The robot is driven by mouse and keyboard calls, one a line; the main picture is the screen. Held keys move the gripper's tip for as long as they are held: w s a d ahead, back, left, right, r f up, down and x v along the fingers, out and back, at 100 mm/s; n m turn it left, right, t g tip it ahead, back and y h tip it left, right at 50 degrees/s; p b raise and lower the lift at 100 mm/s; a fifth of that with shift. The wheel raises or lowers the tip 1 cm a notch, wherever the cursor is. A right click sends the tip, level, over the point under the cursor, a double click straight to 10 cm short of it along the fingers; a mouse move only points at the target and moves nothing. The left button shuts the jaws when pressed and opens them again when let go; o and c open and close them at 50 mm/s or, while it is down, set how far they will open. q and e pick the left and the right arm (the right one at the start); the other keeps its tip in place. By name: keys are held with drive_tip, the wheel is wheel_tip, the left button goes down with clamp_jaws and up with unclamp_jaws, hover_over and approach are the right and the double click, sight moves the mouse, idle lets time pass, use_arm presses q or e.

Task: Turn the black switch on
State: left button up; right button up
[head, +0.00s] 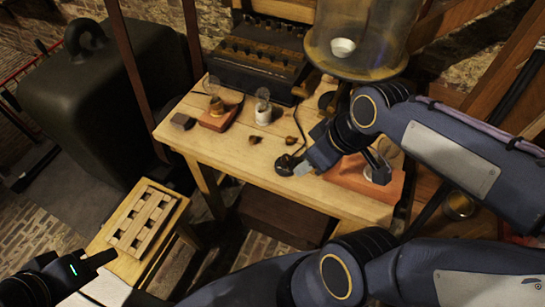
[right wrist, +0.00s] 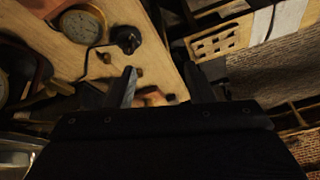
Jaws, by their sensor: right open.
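The black switch (head: 287,164) is a small dark round piece with a cable on the wooden table, near its front edge. It also shows in the right wrist view (right wrist: 126,39), beyond the tip of the left-hand finger. My right gripper (head: 302,168) is close beside the switch in the head view; contact cannot be told. In the right wrist view my right gripper (right wrist: 160,75) is open, with nothing held between its fingers. My left gripper (head: 90,266) is at the lower left, away from the table; its jaw opening is unclear.
The table (head: 225,150) carries bulbs on stands, small brown pieces (head: 290,140) and a black battery box (head: 262,62). A glass jar (head: 358,40) stands at the back right. A slotted wooden rack (head: 145,222) is at the lower left. A round gauge (right wrist: 82,25) is beside the switch.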

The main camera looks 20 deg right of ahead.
drive_tip(key=w+d+f+n+g+h, duration=0.1)
drive_tip(key=w+f+n+g, duration=0.15)
drive_tip(key=w+n, duration=0.45)
drive_tip(key=n+g+h, duration=0.1)
drive_tip(key=n, duration=0.8)
hover_over(286, 157)
wheel_tip(286, 157, down, 6)
drive_tip(key=shift+s+d+r+b, duration=0.1)
drive_tip(key=shift+r+b, duration=0.15)
drive_tip(key=shift+b, duration=0.05)
drive_tip(key=shift+f+n+h, duration=0.25)
drive_tip(key=shift+n+h, duration=0.05)
drive_tip(key=shift+f, duration=0.35)
wheel_tip(286, 157, down, 7)
drive_tip(key=c, duration=1)
